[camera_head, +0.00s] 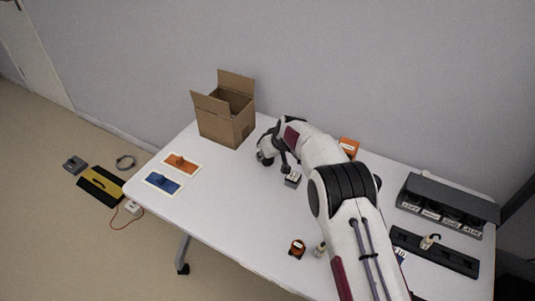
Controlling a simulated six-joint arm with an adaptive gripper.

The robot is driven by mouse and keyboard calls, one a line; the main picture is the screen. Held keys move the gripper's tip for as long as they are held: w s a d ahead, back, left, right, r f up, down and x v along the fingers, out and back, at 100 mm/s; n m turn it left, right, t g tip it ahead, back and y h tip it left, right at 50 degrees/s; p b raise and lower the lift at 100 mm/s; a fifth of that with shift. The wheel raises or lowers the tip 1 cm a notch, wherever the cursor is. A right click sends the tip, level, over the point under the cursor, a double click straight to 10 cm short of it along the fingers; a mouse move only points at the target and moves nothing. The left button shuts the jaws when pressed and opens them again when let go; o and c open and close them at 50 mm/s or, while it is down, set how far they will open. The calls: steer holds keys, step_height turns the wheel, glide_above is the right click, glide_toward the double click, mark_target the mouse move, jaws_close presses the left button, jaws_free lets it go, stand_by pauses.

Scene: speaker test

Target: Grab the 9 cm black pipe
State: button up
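My gripper (286,166) is at the far middle of the white table (225,215), low over or beside a small grey block (292,180). Its dark fingers are small and partly covered by my own wrist, so I cannot tell whether they are open or shut. I cannot make out a 9 cm black pipe for certain. Dark shapes at the block's top blend with the gripper, and I cannot tell whether one is a pipe.
An open cardboard box (226,124) stands at the back left. Orange (181,164) and blue (162,182) plates lie at the left edge. An orange-black round item (297,248) is near the front. A dark rack (440,208) and a black tray (433,253) are right.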

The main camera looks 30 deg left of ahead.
step_height(320, 180, up, 10)
steer(key=shift+f, duration=0.1)
stand_by(0.4)
